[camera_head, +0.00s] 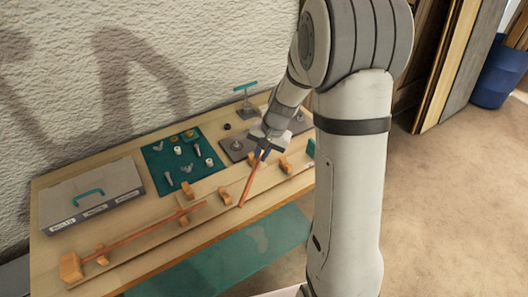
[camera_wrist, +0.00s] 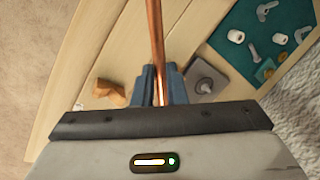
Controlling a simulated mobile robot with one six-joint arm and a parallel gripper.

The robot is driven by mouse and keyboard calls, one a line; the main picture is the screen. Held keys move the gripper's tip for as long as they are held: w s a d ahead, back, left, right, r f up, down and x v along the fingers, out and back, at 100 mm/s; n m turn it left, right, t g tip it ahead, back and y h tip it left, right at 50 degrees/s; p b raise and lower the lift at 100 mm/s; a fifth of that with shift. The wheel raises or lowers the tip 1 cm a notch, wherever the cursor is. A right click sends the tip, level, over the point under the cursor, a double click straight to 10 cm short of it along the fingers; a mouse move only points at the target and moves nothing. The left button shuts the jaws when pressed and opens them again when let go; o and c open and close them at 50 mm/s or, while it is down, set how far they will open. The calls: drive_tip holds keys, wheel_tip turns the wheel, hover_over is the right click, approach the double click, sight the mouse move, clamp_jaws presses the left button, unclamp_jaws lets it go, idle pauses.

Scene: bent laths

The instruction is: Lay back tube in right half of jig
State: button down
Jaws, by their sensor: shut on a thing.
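My gripper (camera_head: 263,153) is shut on a thin copper tube (camera_head: 250,182), near the tube's far end. The tube slants down and left in the head view, over the jig's right half; whether it touches the jig I cannot tell. In the wrist view my blue fingers (camera_wrist: 160,86) close around the tube (camera_wrist: 155,32), which runs out toward the top edge. The jig is a long board with orange wooden blocks. Right-half blocks show in the head view, one left of the tube (camera_head: 225,195) and one right of it (camera_head: 285,165). Another copper tube (camera_head: 145,233) lies along the left-half blocks.
A grey case (camera_head: 95,205) with a teal handle stands at the table's left. A teal mat (camera_head: 160,180) with small fittings lies behind the jig. A teal-handled tool (camera_head: 246,95) stands at the back. My arm hides the table's right end.

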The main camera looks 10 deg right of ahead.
drive_tip(key=m, duration=0.2)
drive_tip(key=s+m, duration=0.1)
drive_tip(key=m, duration=0.1)
drive_tip(key=shift+r+t+h, duration=0.4)
drive_tip(key=m, duration=0.2)
drive_tip(key=m+h, duration=0.1)
drive_tip(key=m, duration=0.1)
drive_tip(key=shift+s+r+t, duration=0.3)
wheel_tip(320, 180, down, 6)
drive_tip(key=b, duration=0.5)
drive_tip(key=shift+f, duration=0.2)
drive_tip(key=shift+f+b, duration=0.65)
drive_tip(key=shift+f, duration=0.05)
drive_tip(key=c, duration=1.4)
unclamp_jaws()
drive_tip(key=shift+r, duration=0.15)
wheel_tip(320, 180, up, 7)
drive_tip(key=p, duration=0.6)
